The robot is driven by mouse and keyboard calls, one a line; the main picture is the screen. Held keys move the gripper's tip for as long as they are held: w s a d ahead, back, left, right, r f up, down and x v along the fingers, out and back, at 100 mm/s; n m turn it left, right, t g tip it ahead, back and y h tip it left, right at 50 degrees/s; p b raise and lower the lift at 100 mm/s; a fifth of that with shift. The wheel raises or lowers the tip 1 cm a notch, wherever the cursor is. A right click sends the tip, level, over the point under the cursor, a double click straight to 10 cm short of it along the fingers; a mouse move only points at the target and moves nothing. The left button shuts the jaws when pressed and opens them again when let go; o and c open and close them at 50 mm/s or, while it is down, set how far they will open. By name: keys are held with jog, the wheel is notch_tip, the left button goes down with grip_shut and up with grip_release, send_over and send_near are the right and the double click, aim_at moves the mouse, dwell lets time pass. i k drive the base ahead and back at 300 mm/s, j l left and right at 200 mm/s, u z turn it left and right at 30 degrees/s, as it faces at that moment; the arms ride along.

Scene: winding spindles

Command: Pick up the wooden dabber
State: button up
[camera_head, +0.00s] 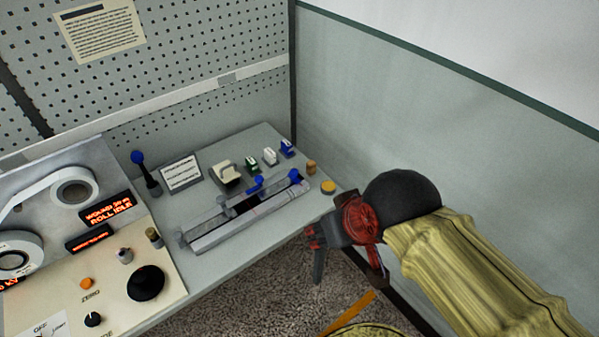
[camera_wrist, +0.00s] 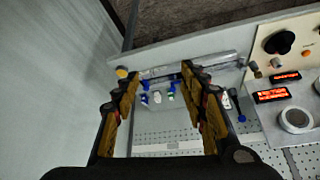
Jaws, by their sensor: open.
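My gripper (camera_head: 314,250) hangs past the right end of the bench, beside its front corner. In the wrist view my gripper (camera_wrist: 160,82) is open, with nothing between its fingers. A small upright brown wooden-looking piece (camera_head: 311,167) stands near the bench's right end; it may be the dabber. Another small brown, dark-topped cylinder (camera_head: 153,237) stands at the machine's right edge, so I cannot tell for certain which is the dabber. The first piece is not clear in the wrist view, where my left finger may hide it. My gripper touches neither.
A yellow-topped round pot (camera_head: 328,187) sits at the bench's right edge. A long grey rail fixture (camera_head: 245,222) lies along the bench, with small white, green and blue clips (camera_head: 269,156) behind it. The control machine (camera_head: 110,270) stands left. A grey wall (camera_head: 400,120) rises at right.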

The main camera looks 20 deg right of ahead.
aim_at(311, 165)
jog(key=i+j+z, duration=0.1)
jog(key=i+z, duration=0.25)
jog(key=i+j+z, duration=0.3)
jog(key=i, duration=0.2)
